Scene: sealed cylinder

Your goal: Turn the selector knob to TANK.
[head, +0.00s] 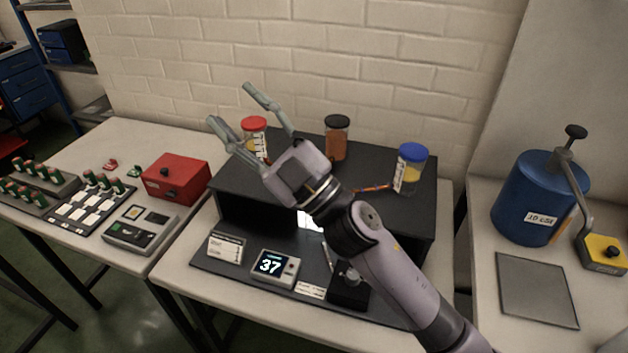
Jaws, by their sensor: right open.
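My right gripper (230,105) is open and empty, raised over the dark bench unit (228,185) with its fingers pointing to the upper left. A small black box (346,296) with a grey knob-like top (349,274) sits at the front of the unit, close beside my right forearm and partly hidden by it. A white label (310,290) lies left of it, too small to read. No TANK marking is legible, and the knob's setting cannot be told. A blue tank (525,200) with a label stands on the right table. My left gripper is not in view.
Red-, black- and blue-lidded jars (336,140) stand on the unit. A display (275,266) reads 37. A yellow box with a black knob (605,252) is at far right. A red box (176,180) and racks are on the left table. A grey plate (537,290) lies at right.

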